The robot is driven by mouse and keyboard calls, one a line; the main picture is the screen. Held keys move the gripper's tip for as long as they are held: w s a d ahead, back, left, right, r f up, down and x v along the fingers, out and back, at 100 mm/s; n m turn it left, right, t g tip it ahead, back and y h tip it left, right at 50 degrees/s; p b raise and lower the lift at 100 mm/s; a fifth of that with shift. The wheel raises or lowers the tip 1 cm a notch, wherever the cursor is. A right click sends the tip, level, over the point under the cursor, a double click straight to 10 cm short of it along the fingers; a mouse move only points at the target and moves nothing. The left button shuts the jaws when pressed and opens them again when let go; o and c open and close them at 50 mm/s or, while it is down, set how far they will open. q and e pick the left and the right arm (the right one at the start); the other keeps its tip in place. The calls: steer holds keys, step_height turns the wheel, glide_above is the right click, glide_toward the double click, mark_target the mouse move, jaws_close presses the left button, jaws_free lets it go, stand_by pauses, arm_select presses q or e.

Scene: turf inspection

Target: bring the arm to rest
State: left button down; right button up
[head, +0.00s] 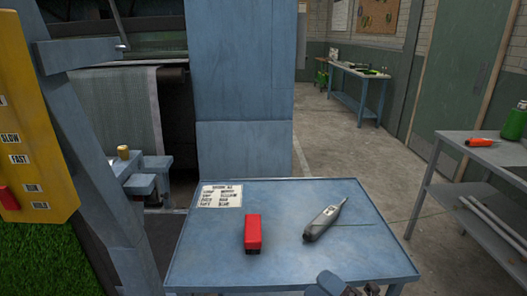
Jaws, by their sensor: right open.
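My right gripper (346,285) shows only in part at the bottom edge of the head view, at the near edge of the blue table (290,272). It is open, and I see nothing held in it. Most of my right arm is out of the frame. My left gripper is not in view.
A printed card (221,195) lies at the table's back left corner. A yellow control panel (35,110) and a blue machine column (240,90) stand left and behind. A grey side table (465,150) holds an orange-handled tool (481,142) and a green bottle (515,121). Open floor (345,150) lies between.

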steer(key=s+d+f+m+t+h, duration=0.1)
steer(key=s+d+f+m+h, duration=0.5)
steer(key=d+f+m+h, duration=0.5)
steer(key=m+h, duration=0.1)
steer(key=m, duration=0.6)
steer(key=shift+f+t+h, duration=0.3)
steer(key=shift+f, duration=0.1)
steer(key=s+d+f+m+g+h, duration=0.1)
steer(key=s+f+m, duration=0.2)
steer(key=s+d+f+m+g+h, duration=0.1)
steer(key=s+d+f+m+g, duration=0.1)
steer(key=s+f+m, duration=0.1)
steer(key=s+d+f+m+g+h, duration=0.1)
steer(key=s+d+f+m+g, duration=0.1)
steer(key=s, duration=0.3)
steer(key=shift+f+m, duration=0.5)
steer(key=shift+f, duration=0.1)
steer(key=shift+c, duration=0.3)
